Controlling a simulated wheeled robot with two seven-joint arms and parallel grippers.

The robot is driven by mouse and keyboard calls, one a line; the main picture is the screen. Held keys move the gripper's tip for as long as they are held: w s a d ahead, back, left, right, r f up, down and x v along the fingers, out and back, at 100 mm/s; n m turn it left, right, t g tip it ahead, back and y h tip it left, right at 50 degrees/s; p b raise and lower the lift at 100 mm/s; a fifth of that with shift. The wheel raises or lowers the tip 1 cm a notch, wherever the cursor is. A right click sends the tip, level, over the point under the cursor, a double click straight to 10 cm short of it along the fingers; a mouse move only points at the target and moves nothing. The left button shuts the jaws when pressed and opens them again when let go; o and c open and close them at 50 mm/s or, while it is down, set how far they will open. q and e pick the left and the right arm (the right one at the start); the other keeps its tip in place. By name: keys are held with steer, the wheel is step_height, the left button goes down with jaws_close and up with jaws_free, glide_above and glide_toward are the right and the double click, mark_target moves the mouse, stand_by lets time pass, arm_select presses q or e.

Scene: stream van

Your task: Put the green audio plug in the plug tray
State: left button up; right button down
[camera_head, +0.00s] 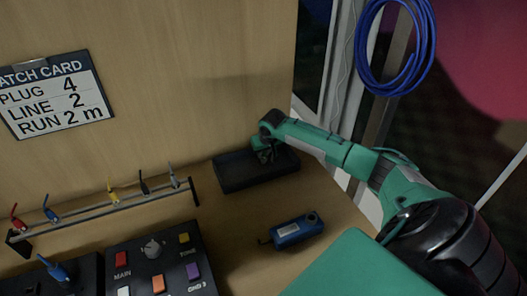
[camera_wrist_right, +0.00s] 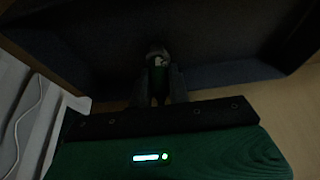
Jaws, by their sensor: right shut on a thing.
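The plug tray (camera_head: 232,184) is a dark, shallow rectangular tray on the wooden counter, against the back wall. My right gripper (camera_head: 266,156) reaches in from the right and is over the tray's right part, fingers down. In the right wrist view the gripper (camera_wrist_right: 160,95) is shut on a small plug (camera_wrist_right: 157,66) with a green part and a pale part. The dark tray floor (camera_wrist_right: 225,45) lies beyond it; I cannot tell whether the plug touches it. In the head view the plug is not clearly visible. My left gripper is not in view.
A rack (camera_head: 118,206) with red, blue, yellow and darker plugs stands left of the tray. A mixer box (camera_head: 135,258) with coloured buttons is in front. A blue device (camera_head: 297,230) lies right of it. Blue cable (camera_head: 428,50) hangs upper right. A card (camera_head: 55,95) is on the wall.

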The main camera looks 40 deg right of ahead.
steer(key=c, duration=1.3)
jaws_free()
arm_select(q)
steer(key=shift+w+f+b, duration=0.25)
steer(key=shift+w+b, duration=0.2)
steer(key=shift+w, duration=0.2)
arm_select(e)
steer(key=v, duration=1.2)
steer(key=shift+r, duration=0.15)
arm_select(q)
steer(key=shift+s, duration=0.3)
